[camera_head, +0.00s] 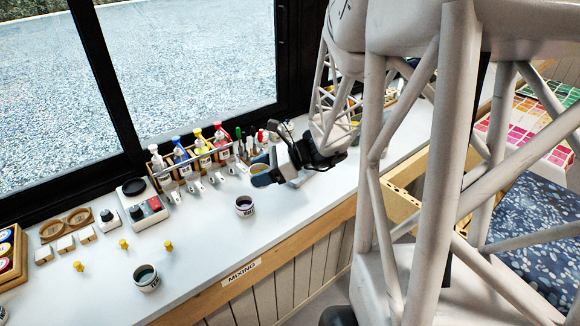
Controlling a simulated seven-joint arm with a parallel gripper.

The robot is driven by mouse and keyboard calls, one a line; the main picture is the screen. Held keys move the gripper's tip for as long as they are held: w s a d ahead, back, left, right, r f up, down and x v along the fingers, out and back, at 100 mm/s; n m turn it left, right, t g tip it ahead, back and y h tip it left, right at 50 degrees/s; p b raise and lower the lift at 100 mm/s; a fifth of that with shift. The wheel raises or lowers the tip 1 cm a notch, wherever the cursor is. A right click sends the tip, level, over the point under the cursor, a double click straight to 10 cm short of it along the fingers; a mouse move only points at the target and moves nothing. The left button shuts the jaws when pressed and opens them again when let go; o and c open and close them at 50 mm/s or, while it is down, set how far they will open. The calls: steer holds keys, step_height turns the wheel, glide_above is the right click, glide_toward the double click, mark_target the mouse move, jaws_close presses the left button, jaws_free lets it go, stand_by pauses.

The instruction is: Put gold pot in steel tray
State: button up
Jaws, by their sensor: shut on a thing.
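My gripper (262,175) is above the white counter at the picture's centre, reaching in from the right with its dark fingers pointing left. It is shut on a small pot with a yellowish top, which looks like the gold pot (259,168). The pot is partly hidden by the fingers. I cannot clearly make out the steel tray; my gripper and arm cover part of the counter on the right.
A pot with purplish contents (244,206) stands just below my gripper. A pot with dark teal contents (146,278) stands at front left. A rack of colored bottles (190,160) lines the window side. Several yellow pegs (124,244) stand at left. The front counter middle is clear.

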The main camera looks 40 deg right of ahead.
steer(key=s+d+f+m+t+h, duration=0.2)
steer(key=d+f+m+h, duration=0.1)
steer(key=d, duration=0.3)
steer(key=s+d+f+m+t+h, duration=0.3)
steer(key=d+f+m, duration=0.1)
steer(key=d, duration=0.2)
steer(key=shift+d, duration=0.4)
glide_above(301, 176)
steer(key=shift+f, duration=0.65)
steer(key=shift+f, duration=1.75)
steer(key=shift+f, duration=0.5)
